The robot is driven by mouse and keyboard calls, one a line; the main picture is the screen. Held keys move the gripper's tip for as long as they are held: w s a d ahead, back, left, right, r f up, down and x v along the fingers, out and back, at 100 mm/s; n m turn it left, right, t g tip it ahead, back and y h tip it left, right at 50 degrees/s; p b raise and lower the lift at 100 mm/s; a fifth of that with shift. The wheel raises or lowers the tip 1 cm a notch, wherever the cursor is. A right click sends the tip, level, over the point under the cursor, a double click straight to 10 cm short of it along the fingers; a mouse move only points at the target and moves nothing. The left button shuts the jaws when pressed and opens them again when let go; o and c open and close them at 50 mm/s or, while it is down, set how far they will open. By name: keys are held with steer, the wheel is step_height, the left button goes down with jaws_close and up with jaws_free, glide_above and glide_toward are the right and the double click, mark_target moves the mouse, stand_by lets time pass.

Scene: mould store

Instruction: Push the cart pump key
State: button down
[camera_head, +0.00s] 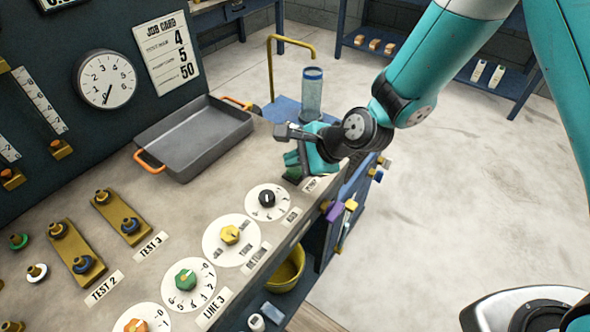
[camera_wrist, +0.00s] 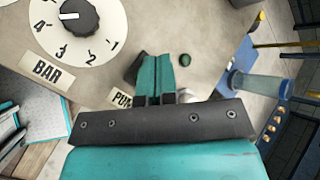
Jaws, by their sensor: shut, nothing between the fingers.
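My gripper (camera_wrist: 160,78) is shut and empty, with its teal fingers together, pointing down over the bench's front right corner. It also shows in the head view (camera_head: 296,160). The pump label (camera_wrist: 122,100) lies beside the fingers and is partly covered; in the head view the label (camera_head: 318,185) sits just below the gripper. A dark block (camera_wrist: 136,68) shows left of the fingertips and is partly hidden by them. I cannot tell if the fingers touch it. A small dark green round piece (camera_wrist: 184,60) lies just right of the fingertips. Which of these is the pump key is unclear.
The bar dial (camera_wrist: 70,15) is beside the gripper. A grey tray (camera_head: 190,140) with orange handles lies behind on the bench. A blue cart (camera_head: 285,108) with a clear cylinder (camera_head: 312,95) and yellow pipe (camera_head: 271,70) stands beyond. Coloured tags (camera_head: 350,205) hang at the bench edge.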

mark_target(295, 171)
steer(key=shift+f, duration=0.5)
stand_by(0.4)
steer(key=shift+r+p, duration=0.65)
steer(key=shift+r, duration=0.3)
steer(key=shift+r, duration=0.1)
step_height(295, 171, up, 6)
steer(key=p, duration=0.5)
